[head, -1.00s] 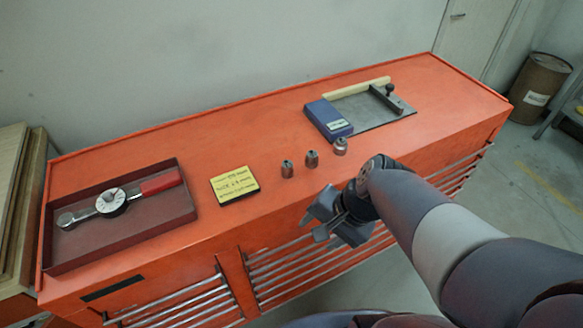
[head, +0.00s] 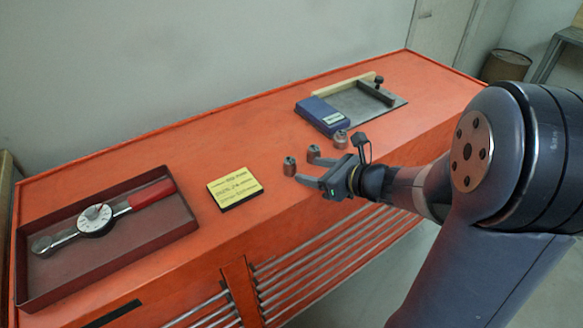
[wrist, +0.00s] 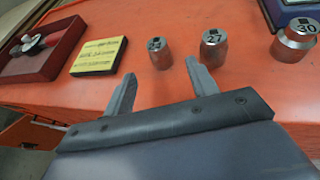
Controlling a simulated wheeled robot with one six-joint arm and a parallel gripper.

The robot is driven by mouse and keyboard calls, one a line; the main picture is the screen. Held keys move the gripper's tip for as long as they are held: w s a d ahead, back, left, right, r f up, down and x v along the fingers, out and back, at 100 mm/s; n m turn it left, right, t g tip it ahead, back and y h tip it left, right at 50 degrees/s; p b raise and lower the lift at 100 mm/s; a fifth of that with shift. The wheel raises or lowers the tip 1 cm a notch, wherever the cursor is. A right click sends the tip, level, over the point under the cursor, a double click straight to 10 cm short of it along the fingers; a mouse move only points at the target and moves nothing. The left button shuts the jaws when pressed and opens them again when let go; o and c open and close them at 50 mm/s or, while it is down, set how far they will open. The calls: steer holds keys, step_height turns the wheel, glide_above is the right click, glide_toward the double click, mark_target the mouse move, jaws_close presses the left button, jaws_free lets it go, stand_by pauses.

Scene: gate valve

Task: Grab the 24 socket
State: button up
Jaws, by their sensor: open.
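Three metal sockets stand upright in a row on the orange cabinet top. In the wrist view, the leftmost socket (wrist: 159,53) has a mark too small to read, the middle one (wrist: 214,47) reads 27, and the right one (wrist: 294,41) reads 30. The leftmost socket also shows in the head view (head: 290,166). My gripper (head: 307,171) is open and empty at the cabinet's front edge, its fingers (wrist: 160,74) pointing at the row. The leftmost socket is just beyond the fingertips, between their lines. In the head view a finger partly hides the middle socket.
A yellow note block (head: 235,192) lies left of the sockets. A dark red tray (head: 170,239) with a dial torque wrench (head: 97,219) is farther left. A blue box (head: 324,115) and a grey plate (head: 362,104) lie behind right. The orange cabinet top (head: 230,130) is clear behind.

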mark_target(295, 164)
steer(key=x, duration=0.5)
steer(key=p+x, duration=0.1)
steer(key=x, duration=0.2)
steer(key=shift+w+a+r, duration=0.1)
steer(key=shift+r, duration=0.15)
steer(key=shift+c, duration=0.2)
steer(key=c, duration=1.1)
